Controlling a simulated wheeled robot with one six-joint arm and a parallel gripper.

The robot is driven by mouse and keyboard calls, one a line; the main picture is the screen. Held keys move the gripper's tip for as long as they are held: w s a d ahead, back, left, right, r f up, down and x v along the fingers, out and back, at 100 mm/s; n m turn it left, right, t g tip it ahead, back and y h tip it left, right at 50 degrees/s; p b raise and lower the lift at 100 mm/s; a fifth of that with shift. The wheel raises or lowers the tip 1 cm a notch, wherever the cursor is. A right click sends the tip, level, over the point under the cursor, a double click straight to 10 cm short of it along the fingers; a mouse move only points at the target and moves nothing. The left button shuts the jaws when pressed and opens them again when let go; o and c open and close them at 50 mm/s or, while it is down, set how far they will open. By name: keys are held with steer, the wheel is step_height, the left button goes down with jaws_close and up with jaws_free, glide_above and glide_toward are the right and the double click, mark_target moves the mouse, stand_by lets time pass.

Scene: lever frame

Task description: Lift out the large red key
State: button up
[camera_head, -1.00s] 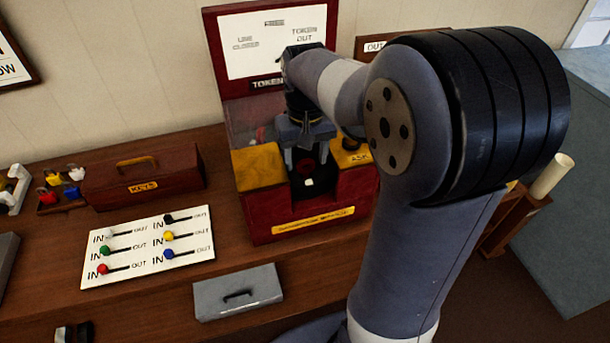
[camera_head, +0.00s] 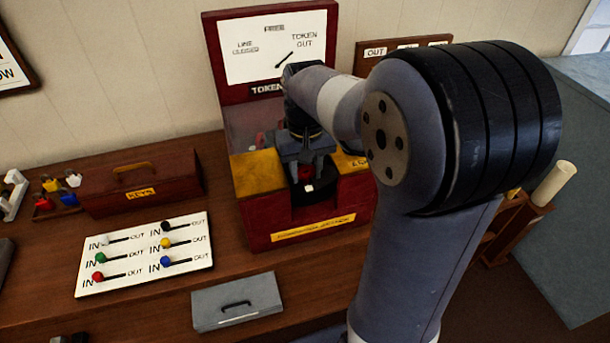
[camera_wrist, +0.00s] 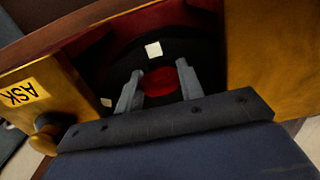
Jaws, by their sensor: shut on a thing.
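The large red key (camera_head: 304,173) stands in the dark round recess of the red and yellow token machine (camera_head: 258,213), and its round red head shows. My gripper (camera_head: 305,171) reaches down into the recess and is shut on the key's head. In the wrist view the red head (camera_wrist: 160,81) lies between the two grey fingers of my gripper (camera_wrist: 159,85). A black disc with white marks lies around it. The lower part of the key is hidden.
Yellow blocks flank the recess, with a black ASK knob (camera_wrist: 48,126) on one. Left are a KEYS box (camera_head: 138,184), a white lever board (camera_head: 150,253) and a grey lidded box (camera_head: 238,301). My arm hides the right side.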

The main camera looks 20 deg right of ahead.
steer(key=shift+c, duration=1)
steer(key=shift+r+p, duration=2.4)
steer(key=shift+r, duration=0.25)
steer(key=s+r+p, duration=0.3)
steer(key=s+r, duration=0.1)
steer(key=r, duration=0.1)
steer(key=shift+s+p, duration=0.25)
steer(key=shift+p, duration=0.05)
